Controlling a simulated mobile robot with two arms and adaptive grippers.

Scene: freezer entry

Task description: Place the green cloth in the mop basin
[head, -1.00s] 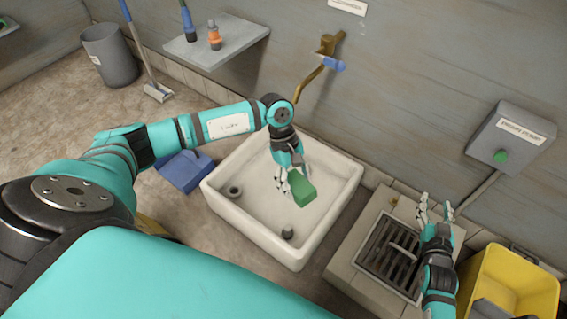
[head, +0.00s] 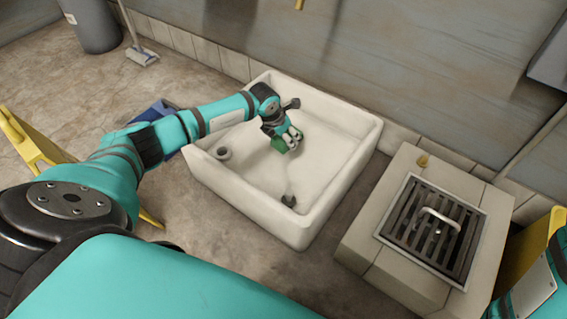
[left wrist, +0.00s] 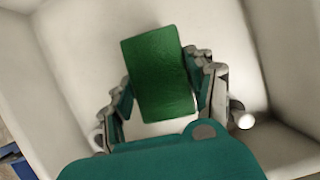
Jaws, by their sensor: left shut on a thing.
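The green cloth (head: 280,146), a folded block shape, is between the fingers of my left gripper (head: 289,138) inside the white mop basin (head: 305,232). In the left wrist view the cloth (left wrist: 160,65) lies between the two fingers of the left gripper (left wrist: 162,100), with the pale basin walls around it. The left gripper is shut on the cloth. I cannot tell whether the cloth touches the basin floor. My right gripper is out of view; only part of that arm shows at the right edge.
A floor drain grate (head: 431,228) with a handle sits in a raised tiled block right of the basin. A blue object (head: 157,112) lies left of the basin, partly behind my arm. A yellow folding stand (head: 35,142) is farther left. A grey bin (head: 92,25) and broom (head: 141,55) stand behind.

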